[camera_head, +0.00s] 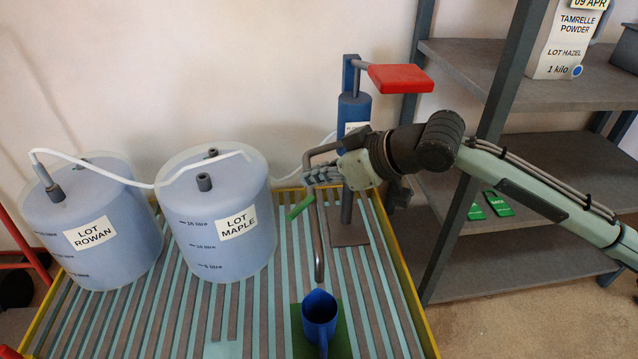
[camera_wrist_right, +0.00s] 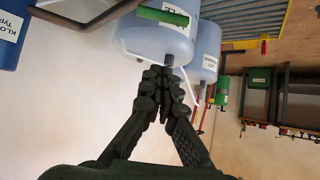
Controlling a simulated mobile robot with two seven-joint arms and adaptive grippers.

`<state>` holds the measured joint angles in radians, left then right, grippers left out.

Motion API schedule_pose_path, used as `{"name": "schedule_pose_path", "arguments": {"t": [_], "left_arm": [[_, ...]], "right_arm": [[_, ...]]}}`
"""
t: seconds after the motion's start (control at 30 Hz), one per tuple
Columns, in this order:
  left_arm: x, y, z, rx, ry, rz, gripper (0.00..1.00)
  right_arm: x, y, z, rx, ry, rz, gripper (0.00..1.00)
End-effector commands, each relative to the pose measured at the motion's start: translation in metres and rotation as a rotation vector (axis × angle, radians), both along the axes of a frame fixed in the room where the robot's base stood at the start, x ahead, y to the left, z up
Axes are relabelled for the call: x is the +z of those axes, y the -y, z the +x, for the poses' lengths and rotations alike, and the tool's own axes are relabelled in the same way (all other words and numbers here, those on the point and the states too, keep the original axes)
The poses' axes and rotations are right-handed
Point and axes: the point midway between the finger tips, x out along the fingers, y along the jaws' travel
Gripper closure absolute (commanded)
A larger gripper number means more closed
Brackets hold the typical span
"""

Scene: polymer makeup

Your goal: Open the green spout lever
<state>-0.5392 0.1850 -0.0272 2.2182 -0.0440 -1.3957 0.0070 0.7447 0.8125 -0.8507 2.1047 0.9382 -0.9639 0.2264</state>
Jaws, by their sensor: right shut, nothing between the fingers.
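The green spout lever (camera_head: 301,207) sticks out to the left of the grey spout pipe (camera_head: 319,245), which comes down from the blue pump (camera_head: 352,108). It also shows in the right wrist view as a green bar (camera_wrist_right: 162,16) near the top edge. My right gripper (camera_head: 309,177) is shut and empty. It is close to the upper pipe and above the lever in the head view; whether it touches either is unclear. In the wrist view its fingertips (camera_wrist_right: 160,77) are together, apart from the green bar in the picture. My left gripper is not in view.
A blue mug (camera_head: 319,317) stands on a green mat (camera_head: 341,341) under the spout. Two drums, LOT ROWAN (camera_head: 92,268) and LOT MAPLE (camera_head: 247,254), stand left on the slatted platform (camera_head: 372,290). A red pump handle (camera_head: 400,78) is above; a shelf (camera_head: 520,240) stands right.

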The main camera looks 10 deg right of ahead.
Motion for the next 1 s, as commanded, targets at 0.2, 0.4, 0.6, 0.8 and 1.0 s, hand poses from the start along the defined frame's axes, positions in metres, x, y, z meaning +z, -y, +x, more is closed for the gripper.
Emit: {"name": "schedule_pose_path", "arguments": {"t": [0.2,0.4,0.6,0.8,1.0], "left_arm": [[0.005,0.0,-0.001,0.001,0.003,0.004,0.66],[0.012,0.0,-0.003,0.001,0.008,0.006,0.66],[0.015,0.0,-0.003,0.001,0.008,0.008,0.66],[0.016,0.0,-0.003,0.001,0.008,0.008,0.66],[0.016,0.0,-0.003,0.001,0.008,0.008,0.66]], "right_arm": [[-0.026,-0.026,0.022,0.002,0.0,0.0,1.0],[-0.051,-0.051,0.045,0.001,0.0,0.001,1.0],[-0.07,-0.037,0.034,0.0,0.001,-0.005,1.0],[-0.076,-0.03,0.026,0.001,0.003,-0.001,1.0],[-0.077,-0.029,0.025,0.001,0.003,-0.001,1.0]]}}
